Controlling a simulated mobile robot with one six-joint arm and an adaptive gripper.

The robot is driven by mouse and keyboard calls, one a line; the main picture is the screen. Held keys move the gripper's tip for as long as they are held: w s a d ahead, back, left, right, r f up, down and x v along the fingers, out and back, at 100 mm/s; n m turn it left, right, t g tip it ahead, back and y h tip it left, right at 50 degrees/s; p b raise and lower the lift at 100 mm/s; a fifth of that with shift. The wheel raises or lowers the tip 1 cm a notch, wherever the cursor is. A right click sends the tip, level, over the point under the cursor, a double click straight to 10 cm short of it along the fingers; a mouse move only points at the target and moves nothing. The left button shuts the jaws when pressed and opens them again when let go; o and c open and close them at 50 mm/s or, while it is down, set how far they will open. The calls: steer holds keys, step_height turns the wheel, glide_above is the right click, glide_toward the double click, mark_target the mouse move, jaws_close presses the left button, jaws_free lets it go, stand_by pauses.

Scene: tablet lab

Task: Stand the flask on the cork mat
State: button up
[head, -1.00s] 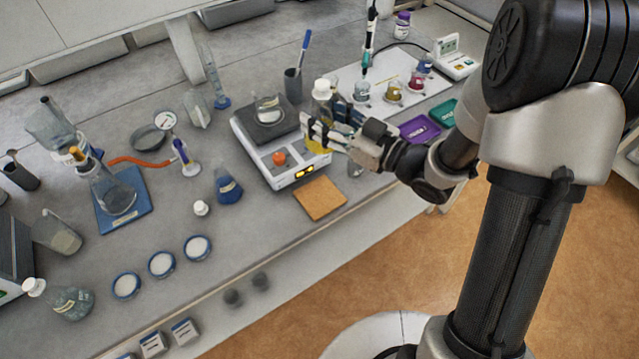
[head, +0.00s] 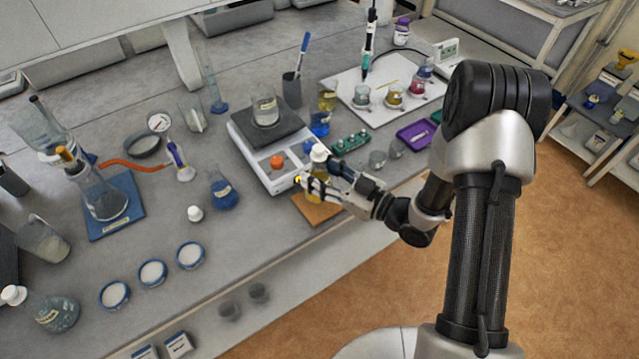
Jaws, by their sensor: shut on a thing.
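The flask (head: 319,153) has a pale stopper and yellowish contents. My gripper (head: 314,182) is shut on its body, and the fingers hide much of it. The flask looks roughly upright. The cork mat (head: 327,213) is a tan square in front of the balance, near the bench's front edge. The flask and gripper are over the mat in the head view and cover part of it. I cannot tell whether the flask's base touches the mat.
A balance (head: 285,178) with a beaker (head: 265,108) on its plate stands just behind the mat. A blue flask (head: 223,192) stands to the left.

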steer(key=shift+f+b, duration=0.4)
steer(key=shift+f, duration=1.3)
steer(key=shift+f, duration=0.2)
steer(key=o, duration=1.3)
steer(key=shift+r, duration=0.1)
